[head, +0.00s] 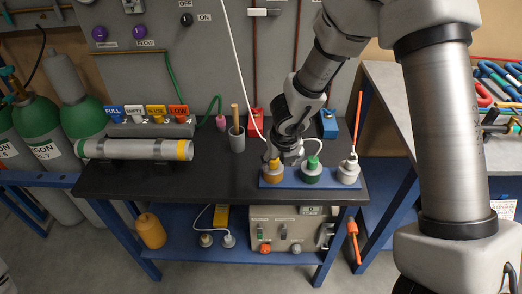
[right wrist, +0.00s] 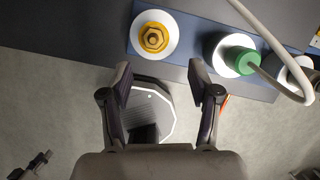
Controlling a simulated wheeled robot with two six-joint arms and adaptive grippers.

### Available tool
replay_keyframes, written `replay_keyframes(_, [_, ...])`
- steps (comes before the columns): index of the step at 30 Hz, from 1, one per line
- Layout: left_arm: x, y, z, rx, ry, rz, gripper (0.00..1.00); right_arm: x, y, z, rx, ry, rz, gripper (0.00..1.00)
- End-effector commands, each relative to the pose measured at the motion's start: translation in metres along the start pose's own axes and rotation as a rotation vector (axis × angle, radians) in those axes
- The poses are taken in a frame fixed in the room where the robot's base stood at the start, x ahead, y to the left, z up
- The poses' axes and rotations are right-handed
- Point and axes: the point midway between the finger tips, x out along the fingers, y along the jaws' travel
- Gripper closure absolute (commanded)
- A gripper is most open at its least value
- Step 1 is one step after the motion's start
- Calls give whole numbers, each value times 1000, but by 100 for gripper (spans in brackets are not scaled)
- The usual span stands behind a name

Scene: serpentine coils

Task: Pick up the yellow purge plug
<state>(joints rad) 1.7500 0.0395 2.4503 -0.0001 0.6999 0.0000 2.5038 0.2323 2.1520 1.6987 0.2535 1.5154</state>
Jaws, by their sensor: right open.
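The yellow purge plug (head: 274,164) stands in the left spot of a blue rack (head: 316,183) on the black bench top. In the right wrist view the plug (right wrist: 154,37) shows from above as a yellow hexagonal fitting on a white round base. My right gripper (head: 292,150) is close by the plug and partly hidden by its own arm in the head view. In the right wrist view its two fingers (right wrist: 160,75) are spread and empty, with the plug beyond the tips. I cannot tell the height gap. My left gripper is not in view.
A green plug (head: 312,164) with a white hose stands beside the yellow one. A white plug (head: 348,169) with an orange rod stands at the rack's right.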

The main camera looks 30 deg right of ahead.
Motion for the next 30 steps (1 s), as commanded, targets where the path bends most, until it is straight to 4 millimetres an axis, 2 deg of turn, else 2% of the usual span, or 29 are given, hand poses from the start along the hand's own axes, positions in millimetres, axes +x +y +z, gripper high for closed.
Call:
replay_keyframes(1, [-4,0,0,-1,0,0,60,-19,1,13,8,-38,14,39])
replay_keyframes(2, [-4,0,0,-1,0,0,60,-26,1,19,12,-55,21,39])
replay_keyframes(5, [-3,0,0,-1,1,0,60,-37,2,29,16,-87,31,39])
replay_keyframes(13, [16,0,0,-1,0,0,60,1,2,30,14,-89,30,39])
replay_keyframes(18, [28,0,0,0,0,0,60,32,0,31,11,-89,29,39])
replay_keyframes(21, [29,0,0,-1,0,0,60,39,1,33,11,-89,29,39])
replay_keyframes(26, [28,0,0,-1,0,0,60,38,1,33,11,-89,29,39])
replay_keyframes(27, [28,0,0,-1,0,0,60,38,1,33,11,-89,29,42])
replay_keyframes(29, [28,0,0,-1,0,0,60,38,1,33,11,-89,29,63])
replay_keyframes(30, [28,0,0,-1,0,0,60,38,1,33,11,-89,29,78])
